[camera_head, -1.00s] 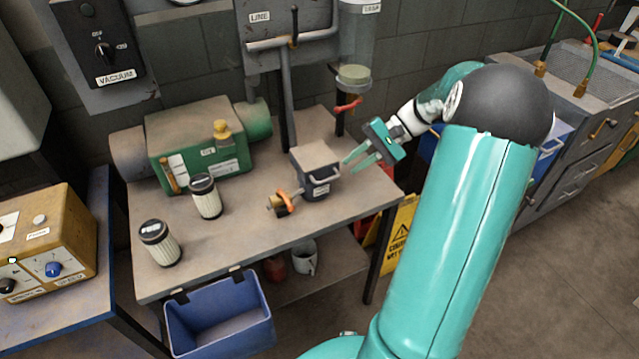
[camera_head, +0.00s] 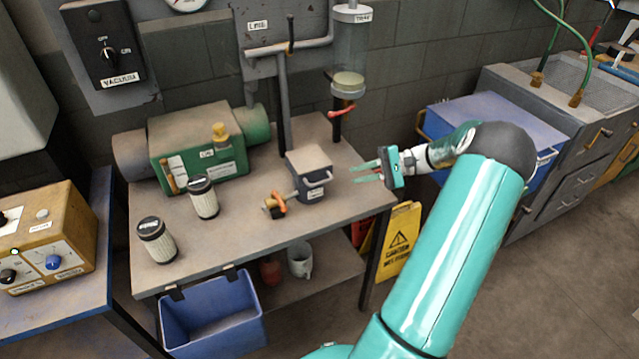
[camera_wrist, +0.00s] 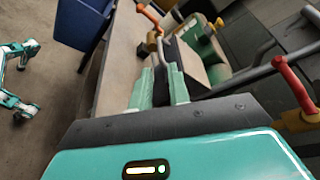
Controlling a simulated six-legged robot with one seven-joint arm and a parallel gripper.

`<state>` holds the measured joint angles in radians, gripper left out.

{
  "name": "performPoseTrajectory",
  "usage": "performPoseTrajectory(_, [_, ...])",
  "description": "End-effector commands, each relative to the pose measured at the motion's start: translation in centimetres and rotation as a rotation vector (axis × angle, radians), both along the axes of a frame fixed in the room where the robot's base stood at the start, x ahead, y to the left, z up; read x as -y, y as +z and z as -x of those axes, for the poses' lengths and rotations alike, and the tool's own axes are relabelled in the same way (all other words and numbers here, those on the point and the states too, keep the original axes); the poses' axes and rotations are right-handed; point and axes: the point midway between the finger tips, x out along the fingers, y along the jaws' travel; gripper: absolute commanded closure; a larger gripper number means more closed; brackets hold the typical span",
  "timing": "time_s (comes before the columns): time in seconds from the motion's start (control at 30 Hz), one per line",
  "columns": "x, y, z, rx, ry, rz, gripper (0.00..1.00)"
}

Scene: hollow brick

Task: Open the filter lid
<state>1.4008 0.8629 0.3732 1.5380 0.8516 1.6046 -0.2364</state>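The filter housing is a small grey box (camera_head: 314,191) on the front right of the workbench.
Two pleated filter cartridges (camera_head: 204,198) (camera_head: 157,241) stand left on the workbench (camera_head: 240,233). An orange-handled valve (camera_head: 275,203) is left of the box. A green pump (camera_head: 205,150) is behind, and a red-handled pipe (camera_head: 341,111) rises behind right. A blue bin (camera_head: 215,313) hangs in front.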

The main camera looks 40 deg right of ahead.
Motion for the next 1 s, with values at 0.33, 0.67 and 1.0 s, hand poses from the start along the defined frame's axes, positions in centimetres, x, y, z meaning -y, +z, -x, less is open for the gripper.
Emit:
performPoseTrajectory(0.33, [-5.8, -1.5, -4.0, 0.000, 0.004, -0.001, 0.82])
performPoseTrajectory(0.67, [-8.9, -2.3, -6.1, 0.000, 0.005, 0.000, 0.82])
performPoseTrajectory(1.0, [-9.0, -2.3, -6.3, 0.000, 0.004, 0.001, 0.94])
